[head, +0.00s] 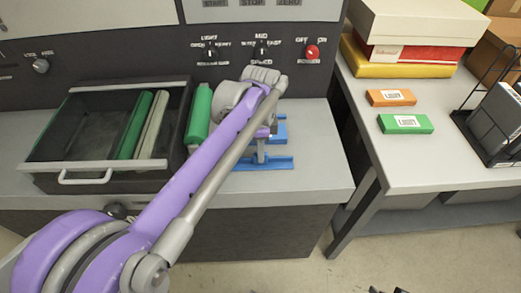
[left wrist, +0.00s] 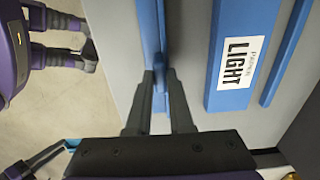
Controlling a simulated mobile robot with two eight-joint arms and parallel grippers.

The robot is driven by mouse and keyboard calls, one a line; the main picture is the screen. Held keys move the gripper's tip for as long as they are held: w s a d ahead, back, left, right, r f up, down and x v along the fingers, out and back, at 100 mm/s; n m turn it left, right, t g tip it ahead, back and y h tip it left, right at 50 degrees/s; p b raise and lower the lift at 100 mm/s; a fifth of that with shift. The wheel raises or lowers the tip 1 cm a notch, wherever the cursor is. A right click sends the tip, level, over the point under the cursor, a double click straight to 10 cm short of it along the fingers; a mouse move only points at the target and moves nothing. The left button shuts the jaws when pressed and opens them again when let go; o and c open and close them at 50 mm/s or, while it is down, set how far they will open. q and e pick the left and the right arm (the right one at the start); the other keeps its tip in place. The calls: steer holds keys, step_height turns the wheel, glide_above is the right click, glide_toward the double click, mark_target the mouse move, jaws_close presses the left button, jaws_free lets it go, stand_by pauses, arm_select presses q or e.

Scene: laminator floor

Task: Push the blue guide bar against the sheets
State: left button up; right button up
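The blue guide bar (head: 262,164) lies on the grey top near its front edge, below my left gripper. In the left wrist view the bar (left wrist: 148,30) runs upright with a raised blue part. My left gripper (left wrist: 160,76) has its fingers close together on either side of that part. A blue block (left wrist: 236,55) with a white LIGHT label lies to the right of the bar, apart from it across a grey gap. I cannot make out separate sheets. My right gripper (head: 387,291) barely shows at the bottom edge, its tips apart.
An open black drawer tray (head: 62,180) holds green and pale rolls. A second blue strip (left wrist: 287,55) lies beyond the block. The right table (head: 395,165) bears orange (head: 390,97) and green (head: 405,124) packets and a black rack (head: 470,128).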

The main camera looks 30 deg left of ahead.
arm_select(q)
jaws_close()
stand_by(1.0)
steer(key=w+a, duration=0.1)
steer(key=w, duration=0.1)
steer(key=w+a+p, duration=0.1)
steer(key=w+a, duration=0.1)
steer(key=w, duration=0.1)
steer(key=w+a+p, duration=0.1)
steer(key=w+a, duration=0.1)
steer(key=w, duration=0.1)
steer(key=shift+r, duration=0.1)
steer(key=shift+w, duration=0.2)
steer(key=shift+a, duration=0.1)
steer(key=shift+o, duration=1.9)
jaws_free()
steer(key=shift+o, duration=1.1)
steer(key=shift+w, duration=0.1)
